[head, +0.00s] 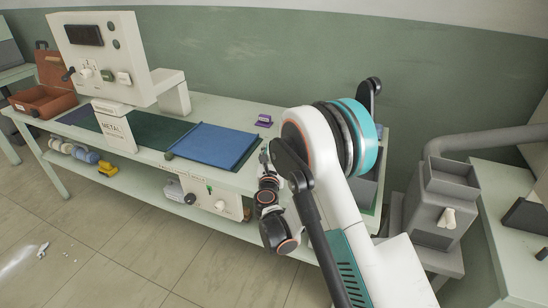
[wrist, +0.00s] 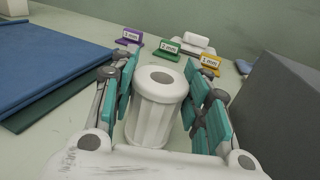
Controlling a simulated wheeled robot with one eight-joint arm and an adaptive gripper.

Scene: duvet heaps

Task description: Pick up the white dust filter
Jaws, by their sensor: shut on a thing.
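The white dust filter (wrist: 155,118) is a ribbed cylinder with a round hole in its top. It stands upright between the teal finger pads of my gripper (wrist: 161,84) in the wrist view. The pads close on it from the left and the right. I cannot tell whether its base touches the bench. In the head view my gripper (head: 264,158) is over the right part of the bench, beside the blue mat, and my arm hides the filter.
A blue mat (wrist: 48,55) lies left of my gripper and a grey block (wrist: 287,105) stands close on the right. Purple (wrist: 128,40), green (wrist: 169,49) and yellow (wrist: 209,64) labelled holders stand behind. A white block (wrist: 196,41) is among them.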

